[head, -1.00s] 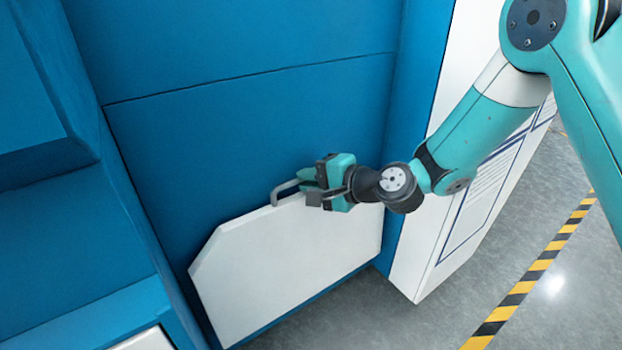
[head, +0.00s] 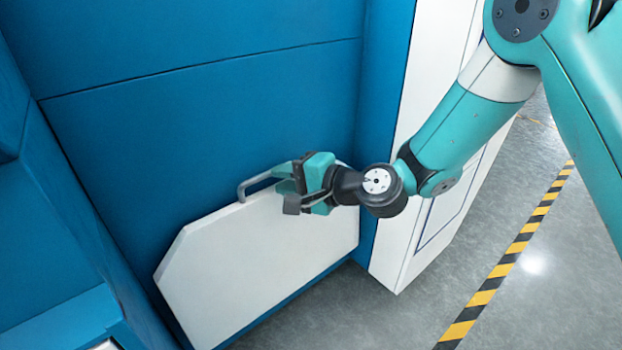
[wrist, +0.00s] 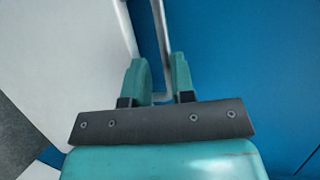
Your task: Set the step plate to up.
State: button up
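The step plate (head: 260,255) is a white panel with cut corners. It looks upright against the blue cabinet front, its lower edge near the floor. A grey bar handle (head: 250,187) stands at its top edge. My gripper (head: 296,190) is at this handle, hiding its right part. In the wrist view, the handle (wrist: 160,35) runs between the two teal fingers (wrist: 160,78). A gap shows between the fingers, and the bar lies nearer the right one. They do not look closed on it. The white plate also fills the upper left there (wrist: 70,60).
A blue cabinet wall (head: 200,120) rises behind the plate, with a blue side part at the left. A white panel (head: 400,230) stands to the right. Grey floor with a yellow-black stripe (head: 490,290) is clear at the lower right.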

jog(key=shift+d, duration=0.1)
jog(key=b+v, duration=0.8)
jog(key=v, duration=0.9)
jog(key=shift+b, duration=0.3)
jog(key=shift+d+r, duration=0.1)
